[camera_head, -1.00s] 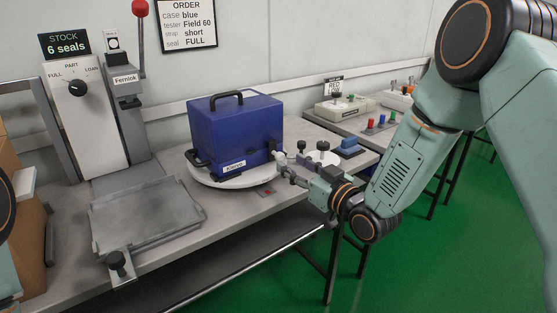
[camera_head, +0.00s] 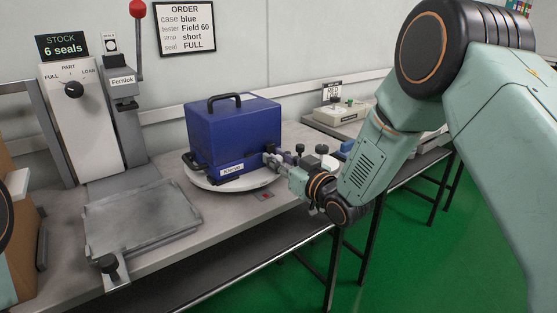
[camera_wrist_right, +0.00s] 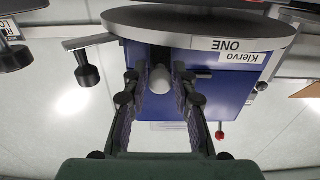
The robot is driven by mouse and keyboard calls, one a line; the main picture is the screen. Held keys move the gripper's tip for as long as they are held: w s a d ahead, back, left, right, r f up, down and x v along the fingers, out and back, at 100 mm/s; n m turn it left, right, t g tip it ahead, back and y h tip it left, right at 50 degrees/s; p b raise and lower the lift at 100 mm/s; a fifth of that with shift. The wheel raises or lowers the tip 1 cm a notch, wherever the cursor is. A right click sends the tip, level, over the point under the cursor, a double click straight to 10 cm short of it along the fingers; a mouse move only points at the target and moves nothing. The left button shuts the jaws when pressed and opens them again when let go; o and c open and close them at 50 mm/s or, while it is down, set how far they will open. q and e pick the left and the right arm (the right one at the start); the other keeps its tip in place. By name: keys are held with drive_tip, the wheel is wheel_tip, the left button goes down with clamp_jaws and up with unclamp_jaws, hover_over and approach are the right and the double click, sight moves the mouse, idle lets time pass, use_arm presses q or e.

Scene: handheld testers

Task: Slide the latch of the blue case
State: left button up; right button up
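The blue case (camera_head: 232,135) stands upright on a round white turntable (camera_head: 200,182), with a black handle on top and a "Klervo" label low on its front. The case also shows upside down in the right wrist view (camera_wrist_right: 222,95). There a rounded grey knob (camera_wrist_right: 160,79), seemingly the latch's, stands out from the case face. My right gripper (camera_head: 271,162) is at the case's lower right side. Its fingers (camera_wrist_right: 158,92) are open, one on each side of the knob, with gaps visible; I cannot tell whether either touches. My left gripper is out of view.
A grey press with a red-knobbed lever (camera_head: 137,10) and a flat metal plate (camera_head: 140,220) are left of the case. Small dark and white fixtures (camera_head: 312,160) stand right of the gripper. A tester (camera_head: 343,113) sits on the back bench.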

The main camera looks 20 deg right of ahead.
clamp_jaws()
drive_tip(key=shift+a, duration=0.1)
idle(0.4)
